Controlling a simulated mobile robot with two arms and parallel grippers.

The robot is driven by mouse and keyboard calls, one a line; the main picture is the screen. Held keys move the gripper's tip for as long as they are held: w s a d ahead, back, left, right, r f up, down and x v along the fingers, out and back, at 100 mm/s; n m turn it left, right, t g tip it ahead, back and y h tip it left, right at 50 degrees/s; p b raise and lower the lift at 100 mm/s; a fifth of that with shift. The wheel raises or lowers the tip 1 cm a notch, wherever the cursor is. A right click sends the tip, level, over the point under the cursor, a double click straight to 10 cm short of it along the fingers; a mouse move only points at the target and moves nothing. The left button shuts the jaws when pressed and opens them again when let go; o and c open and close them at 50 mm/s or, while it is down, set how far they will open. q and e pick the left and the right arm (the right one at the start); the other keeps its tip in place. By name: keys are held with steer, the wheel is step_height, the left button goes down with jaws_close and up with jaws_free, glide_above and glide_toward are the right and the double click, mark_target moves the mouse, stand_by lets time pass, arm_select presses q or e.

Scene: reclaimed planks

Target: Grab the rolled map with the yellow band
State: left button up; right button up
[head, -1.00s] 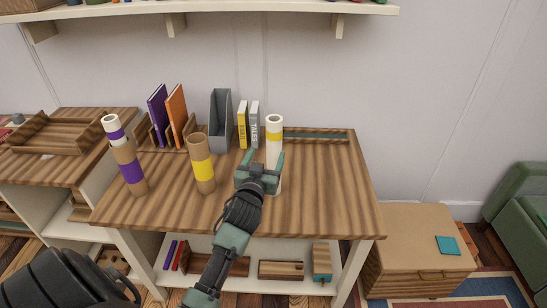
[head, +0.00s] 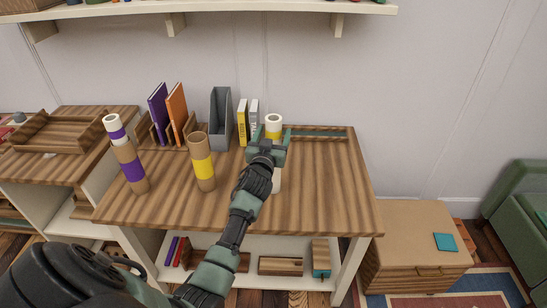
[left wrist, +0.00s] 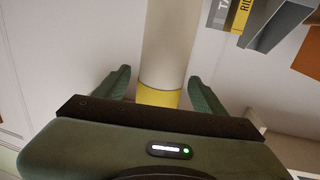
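The rolled map with the yellow band (head: 274,120) is a white roll standing upright on the wooden desk. Its yellow band (left wrist: 158,97) shows in the left wrist view. My left gripper (head: 268,143) is open around the roll, one finger on each side. In the left wrist view the gripper (left wrist: 159,76) has visible gaps between its fingers and the roll, with the band low between them. The arm hides part of the roll in the head view. My right gripper is not in view.
A cardboard tube with a yellow band (head: 202,163) stands left of my arm. A purple-banded cardboard tube (head: 131,170) and purple-banded white roll (head: 115,128) stand farther left. Books (head: 243,124) and a grey file holder (head: 220,120) stand behind. The desk's right side (head: 330,185) is clear.

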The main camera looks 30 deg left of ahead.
arm_select(q)
jaws_close()
